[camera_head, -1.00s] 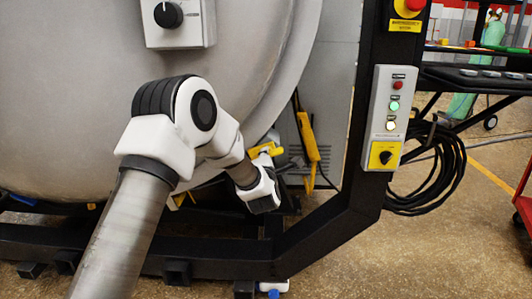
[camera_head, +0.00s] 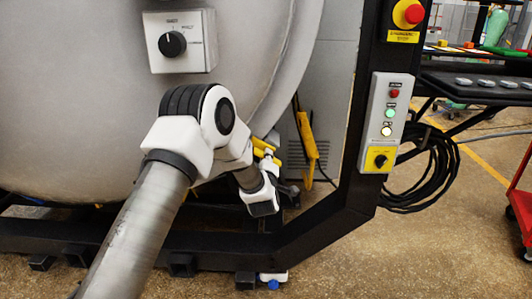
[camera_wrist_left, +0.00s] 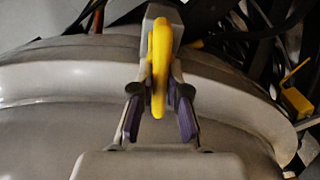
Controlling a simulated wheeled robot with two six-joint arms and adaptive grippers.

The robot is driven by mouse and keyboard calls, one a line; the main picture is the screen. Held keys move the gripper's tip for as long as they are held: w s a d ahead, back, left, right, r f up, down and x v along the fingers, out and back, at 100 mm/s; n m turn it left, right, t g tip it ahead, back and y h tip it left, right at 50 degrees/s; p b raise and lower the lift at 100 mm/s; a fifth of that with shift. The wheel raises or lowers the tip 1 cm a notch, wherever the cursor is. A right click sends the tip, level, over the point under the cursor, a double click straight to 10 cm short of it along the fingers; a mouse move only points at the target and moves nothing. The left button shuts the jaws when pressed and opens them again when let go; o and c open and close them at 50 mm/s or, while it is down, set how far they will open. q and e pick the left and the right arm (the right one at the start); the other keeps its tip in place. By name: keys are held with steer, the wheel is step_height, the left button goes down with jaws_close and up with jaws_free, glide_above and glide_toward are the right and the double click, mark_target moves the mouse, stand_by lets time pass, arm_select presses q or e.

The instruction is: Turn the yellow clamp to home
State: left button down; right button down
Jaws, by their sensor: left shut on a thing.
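The yellow clamp (camera_wrist_left: 160,50) stands edge-on in the left wrist view, at the rim of the grey vessel. My left gripper (camera_wrist_left: 160,94) is shut on it, with a purple-padded finger on each side. In the head view, my left arm comes in from the lower left and bends down toward the vessel's lower right edge. A yellow part (camera_head: 263,147) shows just behind my wrist there; the wrist hides most of this spot and the fingertips. My right gripper is not in view.
The black frame (camera_head: 330,225) runs below and right of my wrist. A second yellow piece (camera_head: 308,143) hangs behind it. A control panel (camera_head: 386,122) and a coiled black cable (camera_head: 430,165) are at right. A knob box (camera_head: 180,42) is on the vessel.

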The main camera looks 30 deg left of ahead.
arm_select(q)
steer(key=shift+m+p, duration=0.45)
steer(key=shift+m, duration=0.35)
steer(key=c, duration=1.2)
jaws_free()
steer(key=shift+o, duration=0.2)
steer(key=v, duration=1.2)
steer(key=shift+f, duration=0.1)
